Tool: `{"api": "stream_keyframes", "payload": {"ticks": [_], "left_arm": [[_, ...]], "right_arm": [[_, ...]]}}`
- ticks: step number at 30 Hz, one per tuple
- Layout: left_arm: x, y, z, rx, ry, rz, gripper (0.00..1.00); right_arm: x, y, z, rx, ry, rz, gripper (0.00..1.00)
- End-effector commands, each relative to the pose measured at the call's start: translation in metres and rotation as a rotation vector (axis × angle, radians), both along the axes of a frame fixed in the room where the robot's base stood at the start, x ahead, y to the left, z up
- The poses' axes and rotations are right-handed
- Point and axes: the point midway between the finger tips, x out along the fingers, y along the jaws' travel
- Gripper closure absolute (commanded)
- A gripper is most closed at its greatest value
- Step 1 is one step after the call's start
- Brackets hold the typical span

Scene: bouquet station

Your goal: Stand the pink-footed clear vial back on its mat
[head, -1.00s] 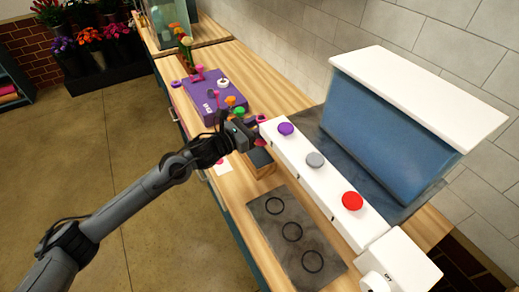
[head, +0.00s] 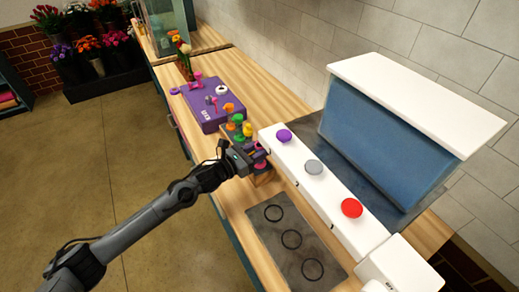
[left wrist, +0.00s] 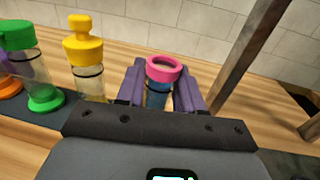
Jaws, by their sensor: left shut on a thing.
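My left gripper (left wrist: 160,92) is shut on the clear vial (left wrist: 158,95). In the left wrist view the vial is between the two purple-grey fingers, with a pink ring at its upper end and a bluish look through its body. Its lower end is hidden behind the gripper body. I cannot tell which black ring, if any, belongs to this vial. The grey mat (head: 262,240) with black rings lies in front. My right gripper is not in view.
A yellow-capped vial (left wrist: 84,60) and a green-capped vial (left wrist: 22,60) stand to the left of the held one. The white bar (head: 330,190) carries purple, grey and red buttons. A purple case (head: 205,105) lies farther back. The ringed mat is clear.

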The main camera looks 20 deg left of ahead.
Motion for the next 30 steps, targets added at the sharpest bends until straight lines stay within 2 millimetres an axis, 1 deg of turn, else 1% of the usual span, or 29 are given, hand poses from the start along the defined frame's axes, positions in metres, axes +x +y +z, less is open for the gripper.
{"api": "stream_keyframes", "payload": {"ticks": [4,5,9,17,22,23,26,30], "left_arm": [[0.0,0.0,-0.003,-0.001,-0.003,0.0,1.0],[0.0,0.0,-0.003,0.0,0.0,0.0,0.61],[0.0,0.0,-0.003,0.0,0.0,0.0,0.39],[0.0,0.0,-0.003,0.001,0.001,0.0,0.38],[0.0,0.0,0.002,0.001,0.001,0.0,0.38],[-0.003,0.003,-0.001,0.002,0.003,0.001,0.38],[-0.014,0.01,-0.001,0.002,0.003,0.001,0.38],[-0.036,0.024,-0.002,0.004,0.003,0.001,0.38]], "right_arm": [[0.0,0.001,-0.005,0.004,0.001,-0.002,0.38],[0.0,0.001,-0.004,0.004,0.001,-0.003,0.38],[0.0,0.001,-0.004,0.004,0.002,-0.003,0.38],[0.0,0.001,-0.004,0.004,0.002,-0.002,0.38],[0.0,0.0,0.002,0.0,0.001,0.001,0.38],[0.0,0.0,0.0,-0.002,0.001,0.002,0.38],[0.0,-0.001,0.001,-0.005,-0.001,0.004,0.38],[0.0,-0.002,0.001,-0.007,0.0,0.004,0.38]]}}
